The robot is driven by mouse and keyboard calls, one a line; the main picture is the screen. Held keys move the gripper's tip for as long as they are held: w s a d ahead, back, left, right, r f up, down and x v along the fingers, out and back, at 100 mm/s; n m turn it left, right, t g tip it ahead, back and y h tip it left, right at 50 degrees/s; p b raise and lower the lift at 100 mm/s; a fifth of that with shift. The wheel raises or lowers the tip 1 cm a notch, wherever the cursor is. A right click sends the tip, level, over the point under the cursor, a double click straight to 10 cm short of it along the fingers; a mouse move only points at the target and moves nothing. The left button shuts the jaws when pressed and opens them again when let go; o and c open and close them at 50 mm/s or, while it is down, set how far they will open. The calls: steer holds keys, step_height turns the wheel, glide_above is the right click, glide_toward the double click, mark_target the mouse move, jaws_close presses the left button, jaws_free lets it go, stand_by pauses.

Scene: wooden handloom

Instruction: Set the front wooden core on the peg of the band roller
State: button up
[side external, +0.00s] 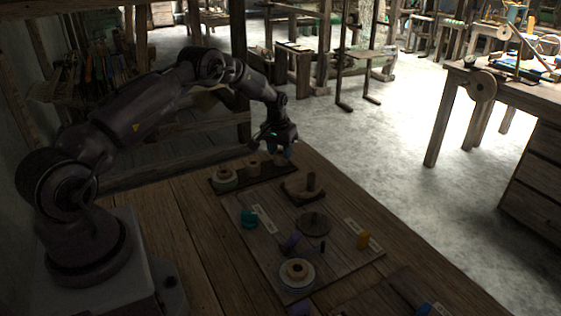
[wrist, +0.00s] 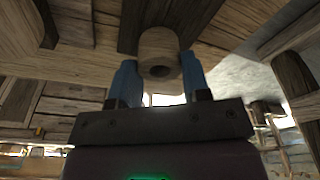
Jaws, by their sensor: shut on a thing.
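My gripper (side external: 280,150) is over the far right end of a dark rack (side external: 240,184) in the side view. In the wrist view its blue fingers (wrist: 160,76) are shut on a hollow pale wooden core (wrist: 160,45), one on each side. I cannot tell whether this core still touches the rack. Another wooden core (side external: 253,169) stands in the middle of the rack. A wooden block (side external: 296,192) with a thick upright peg (side external: 311,181) sits to the right. I cannot tell for sure that it is the band roller.
A white and green spool (side external: 224,178) stands at the rack's left end. The table's right edge lies beyond.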

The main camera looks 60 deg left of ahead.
steer(key=shift+r, duration=2.4)
steer(key=shift+d, duration=0.1)
steer(key=w+d+r+m, duration=0.1)
steer(key=w+d+r, duration=0.2)
steer(key=d, duration=0.2)
steer(key=m, duration=0.1)
glide_above(315, 213)
steer(key=shift+s+r, duration=0.1)
steer(key=shift+s, duration=0.05)
steer(key=shift+f, duration=2.95)
steer(key=shift+f, duration=0.2)
